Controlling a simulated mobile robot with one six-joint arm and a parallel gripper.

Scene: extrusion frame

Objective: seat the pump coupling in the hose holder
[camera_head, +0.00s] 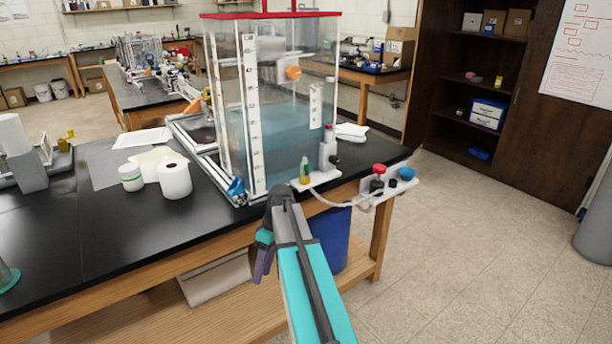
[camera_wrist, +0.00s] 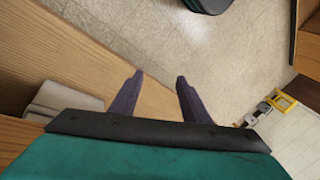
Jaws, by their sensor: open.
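My gripper (camera_head: 262,262) is in front of the bench's front edge, below the bench top, and partly hidden by my arm. In the wrist view my gripper (camera_wrist: 156,77) has its two purple fingers apart, with nothing between them. A small yellow-green fitting (camera_head: 305,172) stands on a white bracket (camera_head: 318,180) at the bench edge, above and right of my gripper. A pale hose (camera_head: 328,201) runs from there to a white plate (camera_head: 401,186) bearing a red-topped part (camera_head: 378,174) and a blue cup (camera_head: 407,173). I cannot tell which part is the coupling or the holder.
A clear water tank (camera_head: 285,140) in a frame stands on the black bench (camera_head: 110,220). A paper roll (camera_head: 174,179) stands left of it. A blue bin (camera_head: 333,238) is under the bench. Open floor (camera_head: 480,260) lies to the right.

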